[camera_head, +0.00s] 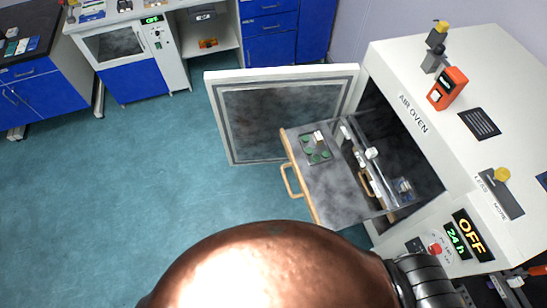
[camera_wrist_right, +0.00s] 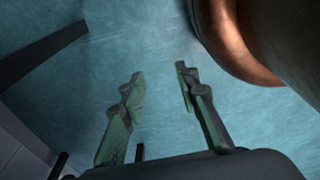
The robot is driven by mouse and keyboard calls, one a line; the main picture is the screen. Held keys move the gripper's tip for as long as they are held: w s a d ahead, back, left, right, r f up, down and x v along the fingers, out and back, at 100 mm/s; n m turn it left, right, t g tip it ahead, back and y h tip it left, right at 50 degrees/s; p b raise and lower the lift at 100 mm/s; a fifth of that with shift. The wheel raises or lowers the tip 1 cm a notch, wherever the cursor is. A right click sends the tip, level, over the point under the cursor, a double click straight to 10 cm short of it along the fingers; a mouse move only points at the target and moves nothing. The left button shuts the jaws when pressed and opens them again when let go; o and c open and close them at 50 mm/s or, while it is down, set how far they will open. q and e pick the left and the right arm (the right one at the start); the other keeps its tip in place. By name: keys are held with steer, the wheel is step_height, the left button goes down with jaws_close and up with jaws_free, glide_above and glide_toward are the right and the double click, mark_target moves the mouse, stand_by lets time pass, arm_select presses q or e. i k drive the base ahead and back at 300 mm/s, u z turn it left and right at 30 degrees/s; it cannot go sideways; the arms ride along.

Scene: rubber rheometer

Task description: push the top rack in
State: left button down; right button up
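The air oven (camera_head: 408,112) stands at the right in the head view with its door (camera_head: 283,76) swung wide open. The top rack (camera_head: 334,186) is pulled out of the oven and has a tan front edge with a loop handle (camera_head: 290,181). A small tray with green round pieces (camera_head: 316,152) lies on it. My right gripper (camera_wrist_right: 160,88) shows in the right wrist view, its two fingers apart with nothing between them, above bare floor. It does not show clearly in the head view. My left gripper is not in view.
My copper-coloured arm link covers the bottom middle of the head view. Inside the oven, below the rack, are metal parts and another handle (camera_head: 366,184). Blue cabinets (camera_head: 270,30) and a white machine (camera_head: 125,45) stand at the back. The teal floor (camera_head: 130,190) at left is clear.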

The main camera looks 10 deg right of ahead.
mark_target(334, 199)
steer(key=k, duration=0.55)
steer(key=z, duration=0.95)
steer(key=i, duration=0.5)
